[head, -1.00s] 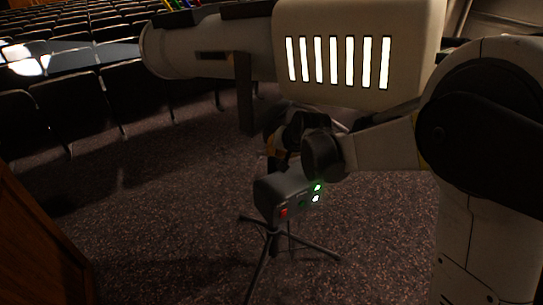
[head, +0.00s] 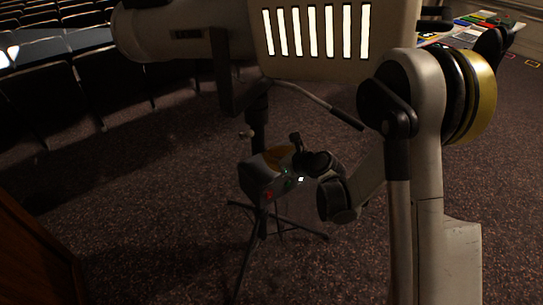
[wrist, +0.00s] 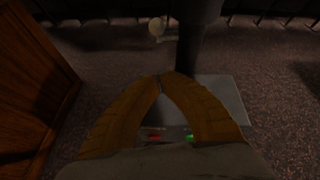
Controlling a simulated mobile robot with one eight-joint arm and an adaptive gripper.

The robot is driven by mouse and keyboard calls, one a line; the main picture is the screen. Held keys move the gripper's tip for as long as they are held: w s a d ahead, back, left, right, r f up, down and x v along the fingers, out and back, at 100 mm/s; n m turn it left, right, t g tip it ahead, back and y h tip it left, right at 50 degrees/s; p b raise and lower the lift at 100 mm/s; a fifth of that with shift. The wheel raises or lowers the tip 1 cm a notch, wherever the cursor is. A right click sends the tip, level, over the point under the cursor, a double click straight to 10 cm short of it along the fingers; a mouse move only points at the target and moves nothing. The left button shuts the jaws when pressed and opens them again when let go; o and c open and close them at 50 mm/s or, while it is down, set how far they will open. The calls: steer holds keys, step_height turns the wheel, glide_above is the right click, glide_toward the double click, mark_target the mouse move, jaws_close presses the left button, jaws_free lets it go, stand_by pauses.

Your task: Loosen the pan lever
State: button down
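A small lever with a pale round knob (head: 246,134) sticks out to the left of the dark stand pole (head: 259,125), under the big spotlight (head: 315,40). I take it for the pan lever. In the wrist view the knob (wrist: 156,27) is beyond my fingertips, just left of the pole (wrist: 192,55). My gripper (wrist: 161,77) has yellow-brown fingers whose tips meet, with nothing seen between them. In the head view my gripper (head: 268,160) is above the control box, lower than the knob and apart from it. Whether the lever is tight cannot be seen.
A grey control box (head: 258,182) with red and green lights sits on the tripod (head: 247,250). A rod with a black grip (head: 346,119) slants from the spotlight. A wooden panel (head: 30,240) stands at the left, seats (head: 60,90) behind. A desk (head: 470,30) shows top right.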

mark_target(247, 135)
steer(key=b+x, duration=0.1)
steer(key=x, duration=0.5)
steer(key=shift+s+f+b, duration=0.1)
steer(key=shift+f+b, duration=0.1)
steer(key=shift+b, duration=0.15)
steer(key=r, duration=0.1)
steer(key=w+a+r, duration=0.1)
steer(key=a+r, duration=0.1)
steer(key=shift+w+r+b, duration=0.2)
steer(key=shift+w+b, duration=0.15)
steer(key=shift+b, duration=0.05)
steer(key=shift+d+r, duration=0.1)
